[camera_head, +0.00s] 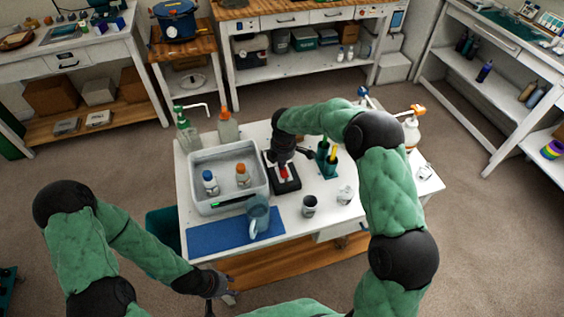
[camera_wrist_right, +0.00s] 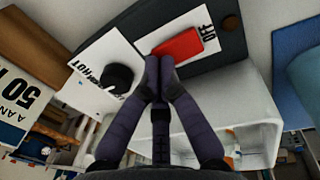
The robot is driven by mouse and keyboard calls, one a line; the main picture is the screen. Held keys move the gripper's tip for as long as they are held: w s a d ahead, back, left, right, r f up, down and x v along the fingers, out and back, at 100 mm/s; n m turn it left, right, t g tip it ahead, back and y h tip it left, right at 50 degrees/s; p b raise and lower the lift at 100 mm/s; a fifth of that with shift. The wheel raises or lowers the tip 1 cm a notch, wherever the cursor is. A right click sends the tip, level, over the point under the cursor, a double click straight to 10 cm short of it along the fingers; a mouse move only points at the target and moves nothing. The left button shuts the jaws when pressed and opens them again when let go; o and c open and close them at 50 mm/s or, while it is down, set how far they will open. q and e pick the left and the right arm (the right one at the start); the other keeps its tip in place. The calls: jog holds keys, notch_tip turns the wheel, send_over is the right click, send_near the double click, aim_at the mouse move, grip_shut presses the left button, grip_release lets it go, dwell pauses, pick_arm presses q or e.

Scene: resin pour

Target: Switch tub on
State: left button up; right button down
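The light grey tub (camera_head: 200,162) stands on the white table with two small bottles, one blue-capped (camera_head: 209,180) and one orange-capped (camera_head: 243,173), inside. Beside its right wall is a dark control box (camera_head: 290,187) with a red switch (camera_head: 283,173). In the right wrist view the red switch (camera_wrist_right: 182,44) has an "OFF" label at one end, and a black knob (camera_wrist_right: 117,77) sits on a white plate. My right gripper (camera_wrist_right: 160,66) has its fingertips together at the switch's edge; contact is unclear. My left gripper (camera_head: 228,297) is low at the table's front, its fingers unclear.
A blue mat (camera_head: 215,238) with a jug (camera_head: 258,217) lies in front of the tub. Cups (camera_head: 309,206) stand to the right, and a dark green holder (camera_head: 326,163) is near my right arm. Pump bottles (camera_head: 187,130) stand behind the tub.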

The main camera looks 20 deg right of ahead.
aim_at(284, 172)
jog(key=shift+w+p, duration=0.1)
jog(key=shift+p, duration=0.35)
jog(key=shift+w+f+g, duration=0.15)
jog(key=shift+g, duration=0.15)
jog(key=shift+f, duration=0.15)
jog(key=shift+s, duration=0.3)
jog(key=shift+s+r+p, duration=0.3)
jog(key=shift+s+r, duration=0.1)
jog(key=shift+s, duration=0.15)
notch_tip(284, 172, up, 12)
jog(key=shift+s, duration=0.35)
